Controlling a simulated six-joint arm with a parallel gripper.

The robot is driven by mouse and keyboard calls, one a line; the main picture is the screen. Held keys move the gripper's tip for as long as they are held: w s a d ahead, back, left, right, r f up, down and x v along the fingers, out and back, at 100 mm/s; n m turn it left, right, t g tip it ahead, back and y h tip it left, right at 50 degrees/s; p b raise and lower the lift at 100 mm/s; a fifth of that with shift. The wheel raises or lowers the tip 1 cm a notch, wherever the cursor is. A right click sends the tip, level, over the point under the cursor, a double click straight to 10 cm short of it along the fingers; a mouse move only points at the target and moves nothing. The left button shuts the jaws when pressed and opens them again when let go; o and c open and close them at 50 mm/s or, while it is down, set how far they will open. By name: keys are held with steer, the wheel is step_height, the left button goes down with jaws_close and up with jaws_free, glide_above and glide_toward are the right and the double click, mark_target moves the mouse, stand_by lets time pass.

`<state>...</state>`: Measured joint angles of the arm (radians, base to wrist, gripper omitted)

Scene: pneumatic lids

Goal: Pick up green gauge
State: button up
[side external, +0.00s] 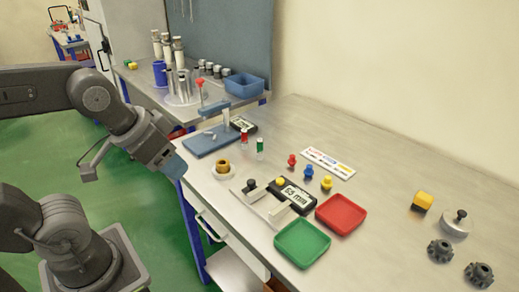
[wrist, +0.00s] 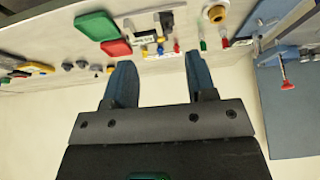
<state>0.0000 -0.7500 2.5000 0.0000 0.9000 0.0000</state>
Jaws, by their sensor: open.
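The green gauge (side external: 260,149) is a small upright cylinder with a green middle and pale ends, standing on the grey bench. A similar red gauge (side external: 244,137) stands close to its left. In the wrist view the green gauge (wrist: 202,44) and the red gauge (wrist: 225,42) show small near the top, beyond the fingers. My gripper (side external: 173,164) is off the bench's near edge, left of the gauges and well apart from them. In the wrist view my gripper (wrist: 162,75) has its two blue fingers spread with nothing between them.
A blue stand (side external: 212,140) with a red-knobbed lever is behind the gauges, beside a black display. A brass ring on a white base (side external: 222,170) is in front. Red (side external: 341,214) and green (side external: 302,243) trays lie right. Small coloured knobs (side external: 308,172) stand nearby.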

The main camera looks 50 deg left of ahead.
steer(key=w+a+r+n+g, duration=0.1)
steer(key=w+r+n, duration=0.25)
steer(key=w, duration=0.25)
steer(key=n+g+y, duration=0.1)
steer(key=n+g, duration=0.4)
steer(key=n, duration=1)
glide_above(260, 140)
steer(key=d, duration=0.2)
step_height(260, 140, down, 6)
steer(key=f, duration=0.1)
steer(key=shift+m, duration=0.25)
steer(key=f, duration=0.4)
steer(key=a+f, duration=0.1)
steer(key=f, duration=0.2)
steer(key=shift+w+f, duration=0.1)
steer(key=shift+a+f, duration=0.2)
steer(key=shift+f, duration=0.7)
steer(key=shift+a+f, duration=0.15)
steer(key=shift+f, duration=0.75)
steer(key=shift+a+f, duration=0.2)
steer(key=shift+f, duration=0.7)
jaws_close()
